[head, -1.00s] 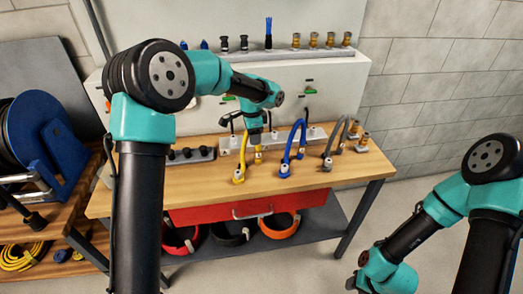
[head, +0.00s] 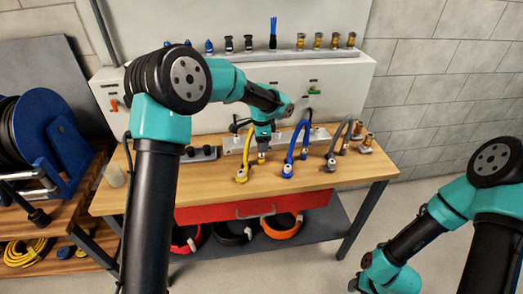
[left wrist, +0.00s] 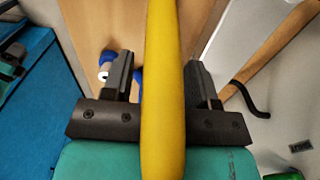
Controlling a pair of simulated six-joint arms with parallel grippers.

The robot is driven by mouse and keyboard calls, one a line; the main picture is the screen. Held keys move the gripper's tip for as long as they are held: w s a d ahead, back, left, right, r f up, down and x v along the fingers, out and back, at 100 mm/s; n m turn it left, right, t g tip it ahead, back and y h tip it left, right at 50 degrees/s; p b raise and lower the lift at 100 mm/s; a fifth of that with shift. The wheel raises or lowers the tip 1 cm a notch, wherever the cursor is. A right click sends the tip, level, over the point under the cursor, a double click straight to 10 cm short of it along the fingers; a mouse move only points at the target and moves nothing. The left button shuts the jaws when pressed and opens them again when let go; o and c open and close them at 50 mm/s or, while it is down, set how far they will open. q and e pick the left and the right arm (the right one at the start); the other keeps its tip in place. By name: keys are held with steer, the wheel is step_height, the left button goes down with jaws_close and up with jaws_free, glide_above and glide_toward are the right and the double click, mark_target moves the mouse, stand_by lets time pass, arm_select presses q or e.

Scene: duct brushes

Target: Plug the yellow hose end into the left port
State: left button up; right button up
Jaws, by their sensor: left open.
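The yellow hose (head: 249,147) arches from the pale block (head: 318,136) on the bench, and its metal-tipped yellow end (head: 241,176) rests near the front of the bench. My left gripper (head: 262,157) points down just right of the yellow hose in the head view. In the left wrist view the yellow hose (left wrist: 163,80) runs between or in front of the open fingers; I cannot tell which. The left port cannot be made out. My right arm is at the lower right, with its gripper (head: 354,284) small and dark.
A blue hose (head: 304,136) and a grey hose (head: 339,138) arch close to the right. Brass fittings (head: 366,143) stand at the bench's right end. A dark fitting rack (head: 201,154) lies left of the yellow hose.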

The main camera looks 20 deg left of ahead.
mark_target(261, 159)
arm_select(q)
step_height(261, 159, down, 5)
steer(key=shift+r, duration=0.2)
steer(key=shift+s+f, duration=0.2)
steer(key=shift+f, duration=0.45)
steer(key=shift+s, duration=0.2)
stand_by(0.6)
jaws_close()
stand_by(0.5)
steer(key=shift+w+r, duration=0.1)
steer(key=shift+r, duration=0.25)
steer(key=shift+w+r, duration=0.15)
steer(key=shift+r, duration=2.75)
